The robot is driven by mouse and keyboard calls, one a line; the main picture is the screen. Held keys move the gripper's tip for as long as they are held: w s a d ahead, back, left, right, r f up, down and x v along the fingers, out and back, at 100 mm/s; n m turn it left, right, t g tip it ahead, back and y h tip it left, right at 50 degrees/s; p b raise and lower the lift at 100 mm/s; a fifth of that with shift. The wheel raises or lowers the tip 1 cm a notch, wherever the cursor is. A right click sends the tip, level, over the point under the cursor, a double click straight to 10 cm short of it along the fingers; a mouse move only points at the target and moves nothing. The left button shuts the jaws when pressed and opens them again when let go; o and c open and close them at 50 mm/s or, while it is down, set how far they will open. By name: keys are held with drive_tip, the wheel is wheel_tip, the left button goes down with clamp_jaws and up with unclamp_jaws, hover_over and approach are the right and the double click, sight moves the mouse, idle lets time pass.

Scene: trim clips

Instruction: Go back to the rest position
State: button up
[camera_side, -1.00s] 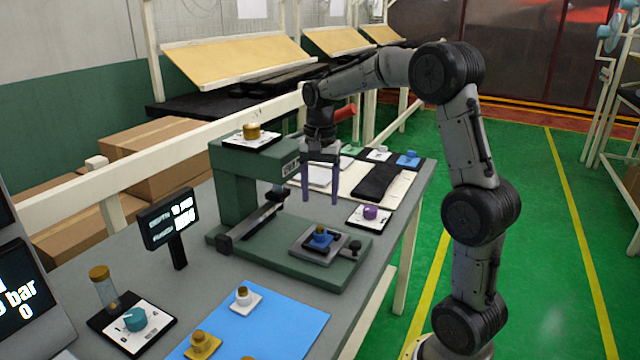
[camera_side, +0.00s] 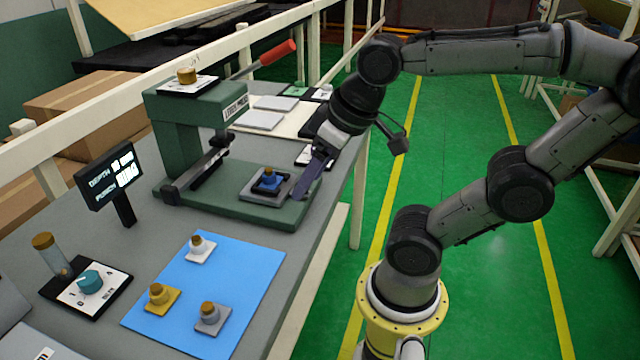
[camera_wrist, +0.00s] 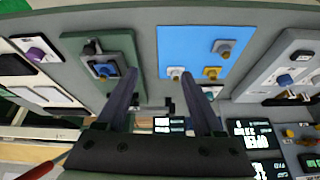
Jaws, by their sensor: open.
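My gripper (camera_side: 302,192) is tilted beside the front right corner of the green press base, with its fingers slanting down to the left. In the side view the fingers overlap each other, and I cannot tell how far they are from the base. In the wrist view my gripper (camera_wrist: 158,74) shows two dark fingers wide apart with nothing between them.
The green press (camera_side: 180,125) has a red-handled lever (camera_side: 277,53). A blue mat (camera_side: 225,262) holds white, yellow and grey clips. A display (camera_side: 108,175) and a knob panel (camera_side: 92,287) stand at left. Open green floor lies right of the table.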

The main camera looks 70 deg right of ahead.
drive_tip(key=shift+s+a+f+n, duration=0.35)
drive_tip(key=shift+s+f+n, duration=0.3)
drive_tip(key=shift+s, duration=0.2)
